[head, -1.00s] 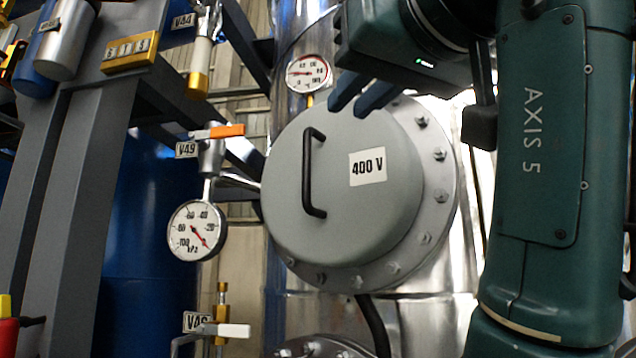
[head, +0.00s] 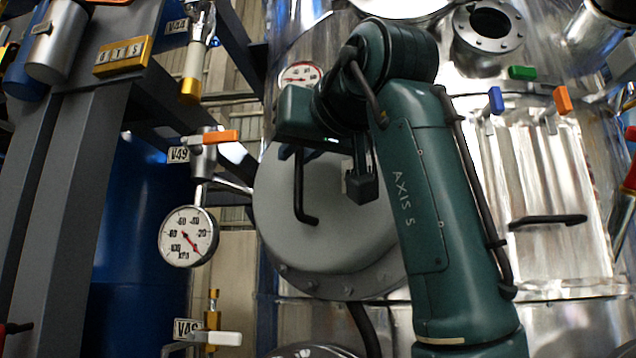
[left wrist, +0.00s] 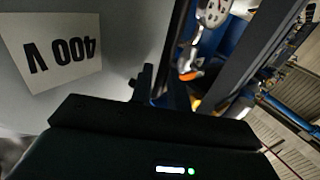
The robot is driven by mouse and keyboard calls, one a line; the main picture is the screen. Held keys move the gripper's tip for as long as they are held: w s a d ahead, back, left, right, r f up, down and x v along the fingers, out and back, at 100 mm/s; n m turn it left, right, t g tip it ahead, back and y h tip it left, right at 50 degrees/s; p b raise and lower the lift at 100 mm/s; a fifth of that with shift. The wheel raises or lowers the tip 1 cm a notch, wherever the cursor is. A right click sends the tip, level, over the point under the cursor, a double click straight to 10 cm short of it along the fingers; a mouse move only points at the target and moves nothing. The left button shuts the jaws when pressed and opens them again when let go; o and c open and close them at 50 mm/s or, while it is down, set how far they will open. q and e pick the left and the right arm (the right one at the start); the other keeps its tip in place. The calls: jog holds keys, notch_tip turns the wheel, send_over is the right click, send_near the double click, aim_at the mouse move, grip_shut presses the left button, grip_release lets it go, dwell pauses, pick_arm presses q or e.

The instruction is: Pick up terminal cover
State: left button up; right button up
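The terminal cover (head: 345,235) is a grey round cover on a bolted flange with a black bar handle (head: 300,190). My left arm hides its right part and its label in the head view. In the left wrist view, the cover's face (left wrist: 135,30) and 400 V label (left wrist: 60,52) show close up, with the label upside down. My left gripper (head: 299,154) is at the handle's upper end, its dark blue fingers apart on either side of the bar. Whether they touch it cannot be seen. My right gripper is not in view.
A dial gauge (head: 188,236) and the V49 valve with an orange lever (head: 220,137) stand left of the cover. Another gauge (head: 300,76) is just above it. A grey steel frame (head: 75,180) stands at the left. Coloured valve levers are at the right.

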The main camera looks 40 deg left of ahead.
pick_arm(q)
grip_shut()
dwell(0.3)
jog(key=shift+a+r, duration=0.1)
jog(key=shift+r, duration=0.1)
